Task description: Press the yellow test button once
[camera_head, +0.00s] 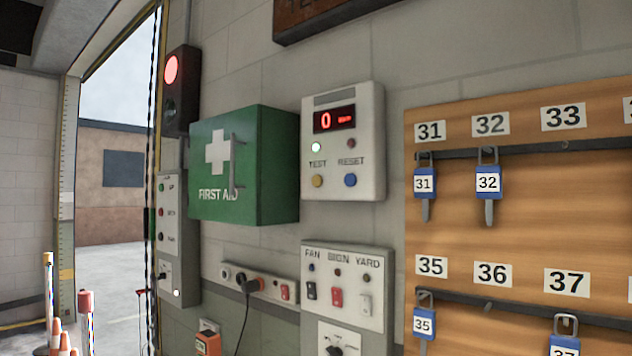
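The yellow test button (317,181) is on a grey wall-mounted control box (365,120), below the word TEST. A blue button (350,180) sits to its right, below the word RESET. The red display (334,119) on the box reads 0. A small indicator above TEST is lit whitish green, and the one above RESET is dark. Neither of my grippers shows in the head view, and nothing covers the button.
A green first aid cabinet (262,170) stands out from the wall just left of the box. A switch panel (347,283) is below it. A wooden key board (520,240) with padlocks is at right. Traffic cones (56,335) stand at lower left, near the open doorway.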

